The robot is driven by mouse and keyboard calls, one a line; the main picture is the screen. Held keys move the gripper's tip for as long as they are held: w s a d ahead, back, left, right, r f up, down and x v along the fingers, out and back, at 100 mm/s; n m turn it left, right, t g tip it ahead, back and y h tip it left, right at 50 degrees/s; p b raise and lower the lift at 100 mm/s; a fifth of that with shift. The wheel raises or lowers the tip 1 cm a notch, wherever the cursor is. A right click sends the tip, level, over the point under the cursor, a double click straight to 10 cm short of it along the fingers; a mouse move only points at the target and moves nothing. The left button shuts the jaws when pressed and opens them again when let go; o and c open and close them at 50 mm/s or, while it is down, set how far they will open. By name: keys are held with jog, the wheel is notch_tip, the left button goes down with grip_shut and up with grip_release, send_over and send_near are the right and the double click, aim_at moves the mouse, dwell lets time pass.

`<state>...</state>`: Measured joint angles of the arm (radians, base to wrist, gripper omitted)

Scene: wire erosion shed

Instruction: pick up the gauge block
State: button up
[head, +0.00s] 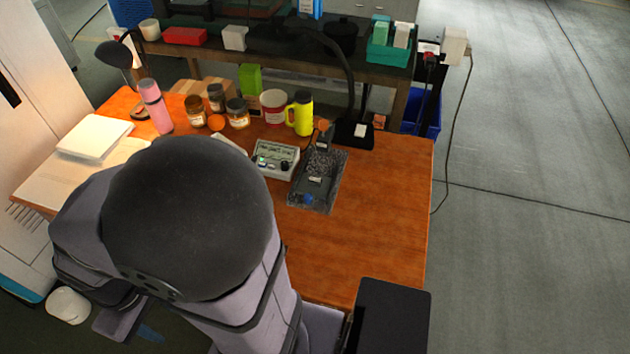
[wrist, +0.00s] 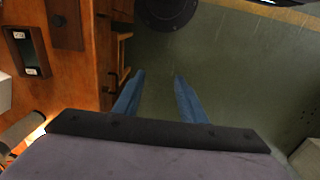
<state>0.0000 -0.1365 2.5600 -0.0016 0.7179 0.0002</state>
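I cannot pick out the gauge block with certainty. In the head view a small pale grey piece (head: 315,180) lies in a clear-walled grey tray (head: 330,196) on the wooden table, too small to identify. In the wrist view a dark-rimmed wooden holder (wrist: 25,54) at the upper left holds two small pale pieces, also unclear. My gripper (wrist: 158,84) shows in the wrist view with its two blue fingers apart and nothing between them. It hangs over the green floor, right of the wooden furniture. In the head view my arm hides it.
The wooden table (head: 385,210) has clear room right of the tray. A control box (head: 275,159), a yellow flask (head: 302,113), jars and a pink bottle (head: 154,107) stand behind and left. A black lamp (head: 354,132) rises at the back. Open papers lie left.

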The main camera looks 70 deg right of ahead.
dwell(0.4)
jog(key=o, duration=0.4)
jog(key=shift+d, duration=0.1)
jog(key=s+d+f+m+b, duration=0.1)
jog(key=s+d+f+m, duration=0.2)
jog(key=s+d+m, duration=0.5)
jog(key=s+d+f+m+g+y, duration=0.1)
jog(key=s+d+f+m, duration=0.15)
jog(key=d, duration=0.95)
jog(key=s+d+f+m+b, duration=0.1)
jog(key=s+d+f+m, duration=0.4)
jog(key=d, duration=0.5)
jog(key=d+r+m+h, duration=0.1)
jog(key=d+h, duration=0.1)
jog(key=d, duration=0.3)
jog(key=d+r+m+h, duration=0.1)
jog(key=d+r, duration=0.1)
jog(key=d, duration=0.4)
jog(key=w+d+r+m+h, duration=0.1)
jog(key=d+r+h, duration=0.1)
jog(key=d, duration=0.4)
jog(key=shift+d+r+t+h, duration=0.2)
jog(key=shift+t+h, duration=0.1)
jog(key=shift+t, duration=0.1)
